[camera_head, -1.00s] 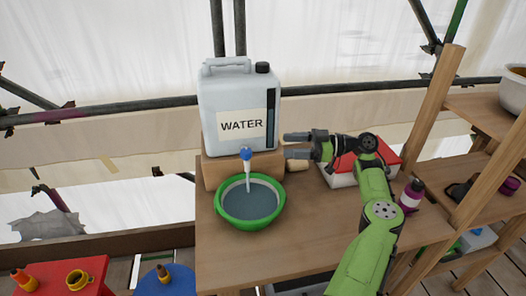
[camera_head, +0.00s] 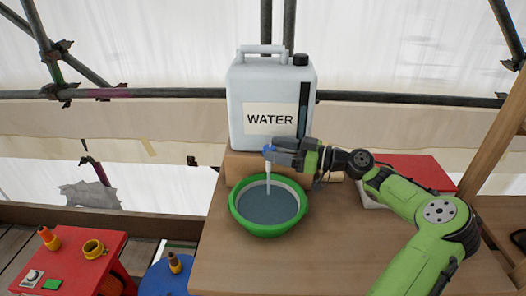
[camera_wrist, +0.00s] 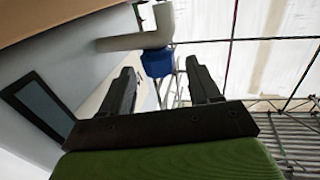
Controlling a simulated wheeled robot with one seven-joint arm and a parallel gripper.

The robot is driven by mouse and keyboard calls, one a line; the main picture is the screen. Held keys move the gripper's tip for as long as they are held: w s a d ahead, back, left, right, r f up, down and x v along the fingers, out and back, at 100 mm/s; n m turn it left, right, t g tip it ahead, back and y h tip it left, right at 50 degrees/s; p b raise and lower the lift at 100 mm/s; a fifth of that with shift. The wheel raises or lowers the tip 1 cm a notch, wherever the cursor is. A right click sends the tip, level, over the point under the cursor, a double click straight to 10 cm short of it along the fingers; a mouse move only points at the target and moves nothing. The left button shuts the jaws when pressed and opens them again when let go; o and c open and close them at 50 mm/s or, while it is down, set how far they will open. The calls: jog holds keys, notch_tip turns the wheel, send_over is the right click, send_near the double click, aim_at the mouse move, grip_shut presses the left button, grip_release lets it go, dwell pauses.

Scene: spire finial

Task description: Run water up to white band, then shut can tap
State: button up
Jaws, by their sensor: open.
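A white water can (camera_head: 268,90) labelled WATER stands on a wooden block (camera_head: 240,165) on the bench. Its tap has a blue knob (camera_head: 269,152), also seen in the wrist view (camera_wrist: 157,63) beside the pale spout (camera_wrist: 150,30). A stream of water (camera_head: 269,176) runs down from the tap into a green bowl (camera_head: 238,217). The bowl holds grey-blue water (camera_head: 268,204); a pale band shows on its inner wall above the water. My gripper (camera_head: 280,153) is at the tap from the right. In the wrist view, its open fingers (camera_wrist: 160,85) stand either side of the knob, with gaps.
A red-topped box (camera_head: 415,172) stands at the right behind my arm. The bench front is clear.

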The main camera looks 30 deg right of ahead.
jog(key=x, duration=0.4)
jog(key=shift+w+a+b, duration=0.15)
jog(key=shift+b, duration=0.15)
jog(key=c, duration=1)
jog(key=shift+o, duration=0.2)
jog(key=n+g+y+p, duration=0.3)
jog(key=p, duration=0.2)
jog(key=shift+a, duration=0.15)
jog(key=o, duration=1)
jog(key=shift+c, duration=0.2)
